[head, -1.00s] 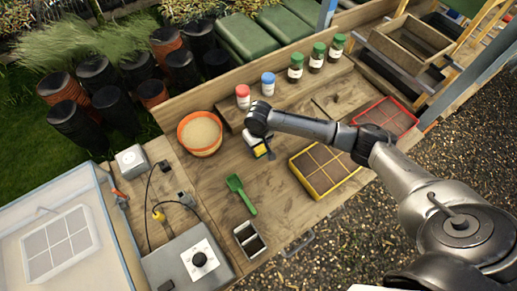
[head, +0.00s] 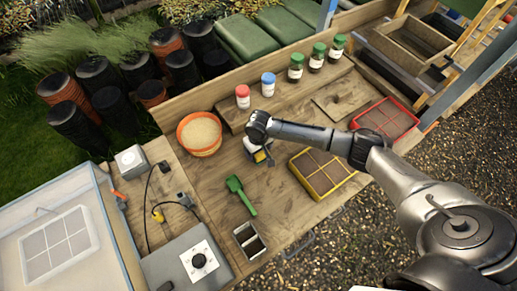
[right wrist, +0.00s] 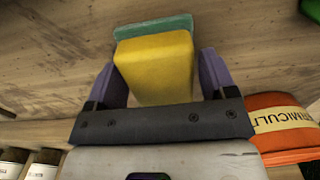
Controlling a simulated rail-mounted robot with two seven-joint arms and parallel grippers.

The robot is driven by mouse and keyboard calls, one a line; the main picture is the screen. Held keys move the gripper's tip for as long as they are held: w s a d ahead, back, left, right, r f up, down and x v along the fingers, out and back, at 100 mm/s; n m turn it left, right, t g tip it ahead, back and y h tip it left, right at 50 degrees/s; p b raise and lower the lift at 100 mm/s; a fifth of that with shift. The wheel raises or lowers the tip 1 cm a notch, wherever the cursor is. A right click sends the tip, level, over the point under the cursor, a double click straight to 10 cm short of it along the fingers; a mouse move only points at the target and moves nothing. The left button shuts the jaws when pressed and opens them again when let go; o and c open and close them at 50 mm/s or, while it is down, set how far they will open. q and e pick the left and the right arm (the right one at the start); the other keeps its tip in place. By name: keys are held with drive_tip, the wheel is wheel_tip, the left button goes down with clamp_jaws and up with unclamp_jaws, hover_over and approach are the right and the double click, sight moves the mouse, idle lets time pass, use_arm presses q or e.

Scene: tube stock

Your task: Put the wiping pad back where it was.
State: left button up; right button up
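The wiping pad (right wrist: 155,68) is a yellow block with a teal layer at its far end in the right wrist view. I cannot tell whether the pad touches the bench. My left gripper is not in view.
The orange pot (head: 186,139) stands left of the gripper. Red-, blue- and green-capped jars stand on a shelf (head: 282,106) behind. A green scoop (head: 237,190), a small two-cell tray (head: 238,231) and a yellow-rimmed tray (head: 296,177) lie nearer. A red-rimmed tray (head: 417,120) is right.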

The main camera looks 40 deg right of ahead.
drive_tip(key=shift+o, duration=0.9)
